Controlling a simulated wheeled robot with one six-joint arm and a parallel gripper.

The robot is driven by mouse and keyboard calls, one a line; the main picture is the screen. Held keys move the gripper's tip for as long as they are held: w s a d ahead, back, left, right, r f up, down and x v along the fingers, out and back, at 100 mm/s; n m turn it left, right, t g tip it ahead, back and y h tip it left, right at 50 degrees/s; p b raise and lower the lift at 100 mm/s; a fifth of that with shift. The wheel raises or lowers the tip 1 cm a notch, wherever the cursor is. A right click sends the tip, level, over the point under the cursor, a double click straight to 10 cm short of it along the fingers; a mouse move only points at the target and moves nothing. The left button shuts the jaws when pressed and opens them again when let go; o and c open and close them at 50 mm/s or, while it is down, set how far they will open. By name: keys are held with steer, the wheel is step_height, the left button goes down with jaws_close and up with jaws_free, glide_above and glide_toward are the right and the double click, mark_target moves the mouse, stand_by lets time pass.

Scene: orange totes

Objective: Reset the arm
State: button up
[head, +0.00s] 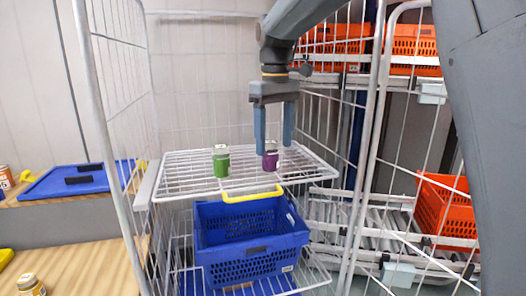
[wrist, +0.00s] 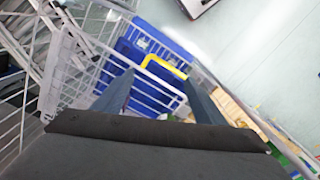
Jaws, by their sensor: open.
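My gripper (head: 274,138) hangs from my arm in the upper middle of the head view, fingers pointing down. It is open, with nothing between its fingers. It is over the right part of the white wire shelf (head: 190,186), in front of a purple jar (head: 270,160) in that view. A green jar (head: 221,163) stands on the shelf to the left. In the wrist view my two fingers (wrist: 148,95) are spread apart, with a blue crate (wrist: 150,42) beyond them.
The blue crate with a yellow handle (head: 255,197) sits below the shelf. Wire cage posts (head: 372,120) stand on both sides. Orange totes (head: 446,209) fill racks at the right. A wooden table with a blue lid (head: 75,182) is at the left.

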steer(key=s+d+f+m, duration=0.2)
steer(key=s+d+f, duration=0.2)
steer(key=f, duration=0.2)
steer(key=s+d+f+m, duration=0.2)
steer(key=s+d+f, duration=0.2)
steer(key=f, duration=0.3)
steer(key=s+d+f+m+t+b, duration=0.1)
steer(key=s+d+f+m, duration=0.1)
steer(key=s+d+f, duration=0.3)
step_height(320, 180, down, 2)
steer(key=shift+f, duration=0.1)
steer(key=s+d+f, duration=0.1)
steer(key=s+f, duration=0.1)
steer(key=s, duration=0.1)
steer(key=s+d+f+m, duration=0.1)
steer(key=s+f, duration=0.1)
steer(key=s, duration=0.1)
steer(key=s+d+f+m, duration=0.1)
steer(key=s+f, duration=0.1)
steer(key=s, duration=0.1)
steer(key=shift+s+d+f, duration=0.2)
steer(key=shift+d, duration=0.05)
steer(key=shift+c, duration=0.2)
